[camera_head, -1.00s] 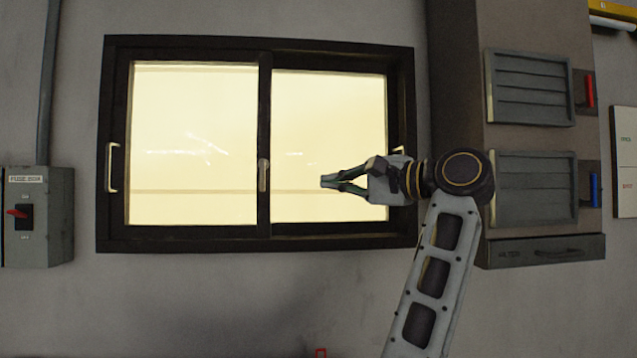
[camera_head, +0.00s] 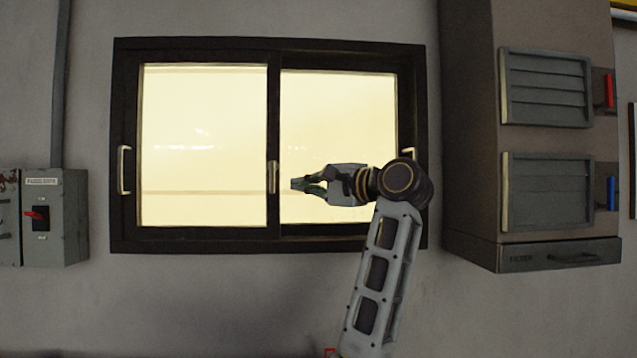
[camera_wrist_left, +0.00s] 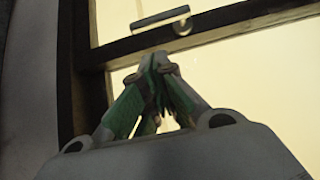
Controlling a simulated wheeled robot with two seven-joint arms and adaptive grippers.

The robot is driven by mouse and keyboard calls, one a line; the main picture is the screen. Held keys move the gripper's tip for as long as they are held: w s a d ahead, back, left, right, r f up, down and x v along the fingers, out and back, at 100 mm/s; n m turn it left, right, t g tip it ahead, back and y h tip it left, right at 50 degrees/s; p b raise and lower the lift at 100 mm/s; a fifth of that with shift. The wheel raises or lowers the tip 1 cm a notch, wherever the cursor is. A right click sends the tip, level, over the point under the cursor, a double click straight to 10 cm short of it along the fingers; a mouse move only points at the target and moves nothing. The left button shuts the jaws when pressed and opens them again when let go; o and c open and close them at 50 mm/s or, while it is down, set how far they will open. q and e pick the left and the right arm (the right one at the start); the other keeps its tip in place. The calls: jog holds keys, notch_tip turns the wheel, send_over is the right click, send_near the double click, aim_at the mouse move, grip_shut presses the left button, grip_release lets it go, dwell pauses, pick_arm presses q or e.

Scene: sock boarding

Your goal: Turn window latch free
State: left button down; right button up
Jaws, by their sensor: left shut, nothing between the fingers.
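The window latch (camera_head: 272,177) is a small pale upright handle on the dark middle stile of the sliding window (camera_head: 190,236). My left gripper (camera_head: 293,184) is shut and empty. In the head view its tips point left, just right of the latch, with a small gap in the picture. In the left wrist view the green-padded fingers (camera_wrist_left: 158,62) meet at their tips. There the latch (camera_wrist_left: 160,17) lies across the dark stile beyond the tips, apart from them in the picture. How far the tips are from the window in depth is hard to tell. My right gripper is not in view.
A pale pull handle (camera_head: 124,170) is on the window's left side. A grey fuse box (camera_head: 62,240) with a red switch hangs at the left. A tall cabinet (camera_head: 468,150) with louvred panels and red and blue handles stands right of the window. The wall below the window is bare.

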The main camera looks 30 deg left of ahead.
aim_at(272, 177)
pick_arm(q)
jog(key=shift+s+a+p, duration=0.15)
jog(key=shift+s+a, duration=0.25)
jog(key=shift+a, duration=0.25)
jog(key=shift+s+a+p, duration=0.15)
jog(key=shift+s+a, duration=0.25)
jog(key=shift+a, duration=0.2)
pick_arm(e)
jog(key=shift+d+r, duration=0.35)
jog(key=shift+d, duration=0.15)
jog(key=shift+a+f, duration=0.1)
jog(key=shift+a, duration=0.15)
